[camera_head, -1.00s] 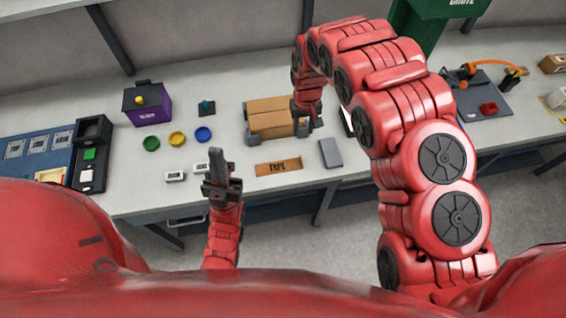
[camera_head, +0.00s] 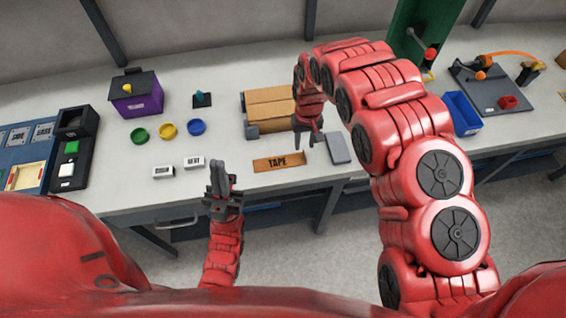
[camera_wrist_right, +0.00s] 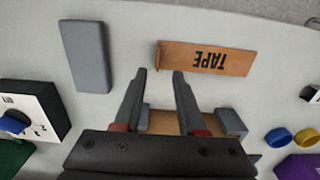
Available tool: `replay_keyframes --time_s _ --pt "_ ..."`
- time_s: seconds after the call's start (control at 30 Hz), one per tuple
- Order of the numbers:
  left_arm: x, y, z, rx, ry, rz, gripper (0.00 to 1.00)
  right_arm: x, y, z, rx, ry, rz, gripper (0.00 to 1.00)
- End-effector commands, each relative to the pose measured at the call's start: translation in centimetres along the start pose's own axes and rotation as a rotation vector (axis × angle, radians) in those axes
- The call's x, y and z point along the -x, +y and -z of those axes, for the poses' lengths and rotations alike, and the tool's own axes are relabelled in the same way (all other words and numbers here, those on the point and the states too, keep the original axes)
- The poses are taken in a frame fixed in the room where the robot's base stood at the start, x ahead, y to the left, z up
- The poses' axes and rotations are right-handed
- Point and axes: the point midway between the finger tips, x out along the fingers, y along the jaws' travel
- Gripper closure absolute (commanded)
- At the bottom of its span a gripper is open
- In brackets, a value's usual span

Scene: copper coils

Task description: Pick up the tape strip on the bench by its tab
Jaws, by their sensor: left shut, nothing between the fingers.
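The tape strip (camera_head: 279,162) is a flat brown piece marked TAPE near the bench's front edge. It also shows in the right wrist view (camera_wrist_right: 205,58), with a slightly raised end at its left there. My right gripper (camera_head: 309,143) is open and empty, above the bench beside the strip's right end in the head view. In the right wrist view its fingertips (camera_wrist_right: 159,73) are apart, just short of that raised end. I cannot tell their height above the bench. My left gripper (camera_head: 219,170) is shut and empty, off the bench's front edge.
A grey block (camera_head: 338,148) lies right of my right gripper. A brown carton (camera_head: 269,94) in a grey holder stands behind the strip. Two small white labelled blocks (camera_head: 194,163) lie to the left. A blue bin (camera_head: 462,113) stands further right.

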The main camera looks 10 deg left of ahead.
Motion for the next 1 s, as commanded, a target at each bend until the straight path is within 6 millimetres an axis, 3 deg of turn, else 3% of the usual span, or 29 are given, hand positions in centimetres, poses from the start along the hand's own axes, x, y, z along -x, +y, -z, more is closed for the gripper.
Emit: replay_keyframes --time_s 0.4,0.67,0.9,1.0 --pt "-2.3 -0.1 0.4 0.000 0.000 0.000 1.00 -3.9 0.2 0.6 0.000 0.000 0.001 0.60" --pt "-2.3 -0.1 0.4 0.000 0.000 0.000 1.00 -4.3 0.3 0.7 -0.001 0.001 0.000 0.60" --pt "-2.3 -0.1 0.4 0.000 0.000 0.000 1.00 -4.3 0.3 0.7 -0.001 0.002 0.000 1.00" --pt "-2.3 -0.1 0.4 0.000 0.000 0.000 1.00 -4.3 0.3 0.7 -0.001 0.002 0.000 1.00"
